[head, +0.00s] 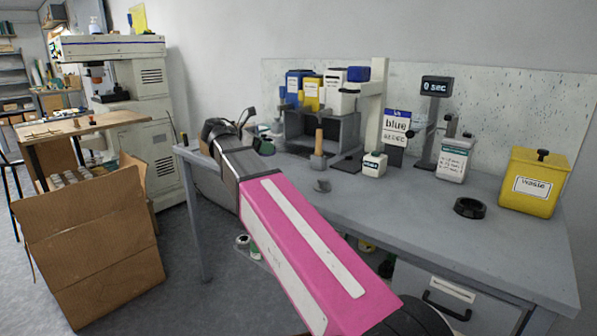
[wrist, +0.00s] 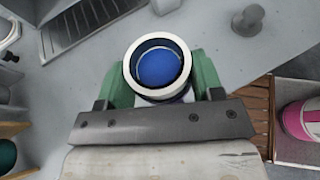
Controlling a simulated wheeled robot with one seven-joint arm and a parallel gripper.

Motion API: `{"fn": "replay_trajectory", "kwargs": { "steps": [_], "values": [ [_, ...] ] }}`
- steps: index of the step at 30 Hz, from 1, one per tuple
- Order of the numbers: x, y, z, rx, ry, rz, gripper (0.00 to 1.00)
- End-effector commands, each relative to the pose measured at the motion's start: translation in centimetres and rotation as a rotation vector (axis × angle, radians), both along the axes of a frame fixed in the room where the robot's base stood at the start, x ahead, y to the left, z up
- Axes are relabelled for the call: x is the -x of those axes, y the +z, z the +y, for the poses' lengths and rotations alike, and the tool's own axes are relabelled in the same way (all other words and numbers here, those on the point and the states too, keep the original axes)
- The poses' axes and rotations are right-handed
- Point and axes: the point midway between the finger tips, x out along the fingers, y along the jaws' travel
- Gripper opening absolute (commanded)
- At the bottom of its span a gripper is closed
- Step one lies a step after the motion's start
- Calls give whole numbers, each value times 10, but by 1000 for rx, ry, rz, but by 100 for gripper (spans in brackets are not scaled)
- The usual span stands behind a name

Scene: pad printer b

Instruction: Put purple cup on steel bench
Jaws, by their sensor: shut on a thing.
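My gripper (wrist: 162,82) is shut on a round cup (wrist: 158,67) with a thick white rim and a blue inside. Its green fingers press the cup from both sides in the wrist view, and its open top faces the camera. I see no clearly purple cup. In the head view my gripper (head: 232,130) is over the left end of the grey steel bench (head: 405,213); the held cup cannot be made out there. The wrist view shows a grey surface beyond the cup; I cannot tell the gap to it.
On the bench stand a rack with bottles (head: 312,90), a small white jar (head: 374,164), a labelled jar (head: 453,160), a black ring (head: 470,208) and a yellow waste bin (head: 530,182). The front middle is mostly clear. A cardboard box (head: 95,250) stands left.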

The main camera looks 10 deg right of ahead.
Motion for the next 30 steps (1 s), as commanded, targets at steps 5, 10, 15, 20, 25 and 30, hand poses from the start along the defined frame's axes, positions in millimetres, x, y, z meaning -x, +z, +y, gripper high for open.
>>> {"fn": "replay_trajectory", "kwargs": {
  "steps": [5, 10, 15, 20, 25, 30],
  "values": [
    [-22, -21, -29, 1, -2, 0, 24],
    [-38, -38, -51, 0, -2, 1, 24],
    [-47, -47, -63, 0, 0, 0, 24],
    [-48, -51, -65, 0, 1, 0, 24],
    [-47, -69, -64, 0, 2, 1, 24],
    [-47, -87, -64, 0, 1, 0, 24]
  ]
}}
